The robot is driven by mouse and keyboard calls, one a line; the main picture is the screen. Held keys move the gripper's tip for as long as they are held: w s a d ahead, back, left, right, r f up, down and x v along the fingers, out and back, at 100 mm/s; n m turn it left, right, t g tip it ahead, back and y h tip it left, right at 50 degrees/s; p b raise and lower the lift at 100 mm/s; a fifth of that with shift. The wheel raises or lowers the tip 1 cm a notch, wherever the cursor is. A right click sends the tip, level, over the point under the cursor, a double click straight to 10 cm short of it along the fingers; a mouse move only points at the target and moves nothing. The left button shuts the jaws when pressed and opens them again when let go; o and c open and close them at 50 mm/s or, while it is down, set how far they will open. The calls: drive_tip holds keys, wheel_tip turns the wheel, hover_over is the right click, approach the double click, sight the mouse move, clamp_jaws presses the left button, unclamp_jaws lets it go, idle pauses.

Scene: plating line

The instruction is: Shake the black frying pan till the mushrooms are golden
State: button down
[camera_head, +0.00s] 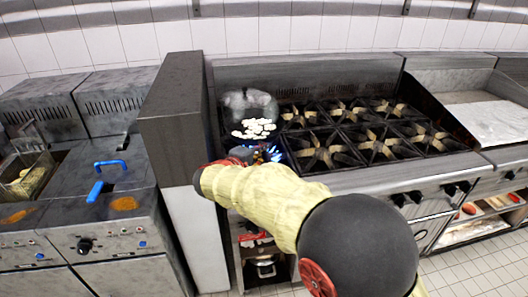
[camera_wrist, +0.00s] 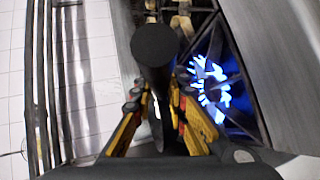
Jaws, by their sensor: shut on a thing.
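The black frying pan (camera_head: 256,141) is at the left end of the range, partly hidden by my arm. Mushrooms (camera_head: 255,127) lie in it and look pale, nearly white. A greyish see-through haze or dome shows above and behind them; I cannot tell which. My gripper (camera_head: 236,161) is at the near side of the pan, mostly hidden by my arm. In the wrist view my gripper (camera_wrist: 159,98) is shut on the pan's dark handle (camera_wrist: 155,45), between its yellow fingers. The mushrooms are not visible there.
A lit blue burner flame (camera_head: 264,155) is close beside my gripper and also shows in the wrist view (camera_wrist: 210,85). Empty burners (camera_head: 350,135) extend to the right. A tall grey partition (camera_head: 172,105) stands left of the pan, with fryers (camera_head: 105,185) beyond it.

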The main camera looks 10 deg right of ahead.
drive_tip(key=shift+f+b, duration=2.65)
drive_tip(key=shift+f, duration=2.6)
idle(2.8)
